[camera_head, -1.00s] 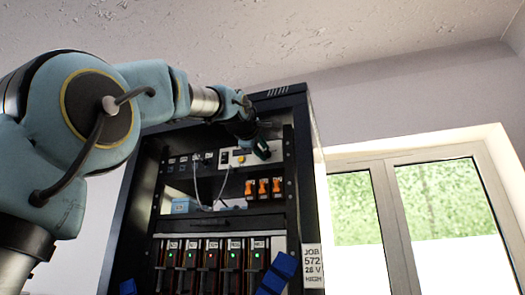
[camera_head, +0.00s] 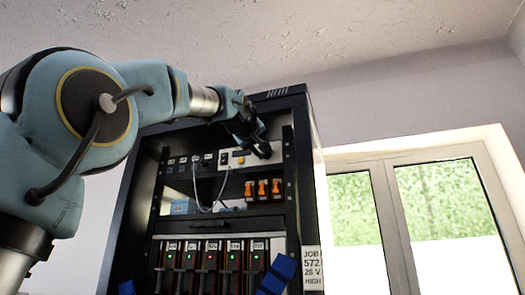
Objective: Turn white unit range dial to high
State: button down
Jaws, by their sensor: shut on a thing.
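The white unit (camera_head: 229,164) is a pale panel high in the dark rack, with a dark switch and a yellow button (camera_head: 240,161) on its front. My gripper (camera_head: 263,152) reaches in from the upper left and is at the right part of the white unit. It is shut on what appears to be the range dial, which my fingers hide. The dial's pointer and markings cannot be seen.
The dark rack (camera_head: 304,190) surrounds the unit. Orange switches (camera_head: 263,188) sit below it, with white cables to the left. A label (camera_head: 312,268) reads JOB 572, 28 V, HIGH. A window is at right.

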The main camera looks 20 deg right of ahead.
jog(key=shift+f+m, duration=0.1)
jog(key=shift+m, duration=0.2)
dwell(0.4)
jog(key=c, duration=0.6)
grip_release()
jog(key=shift+c, duration=0.2)
jog(key=b+v, duration=0.4)
jog(key=v, duration=0.6)
jog(key=shift+s+a, duration=0.25)
jog(key=shift+s, duration=0.05)
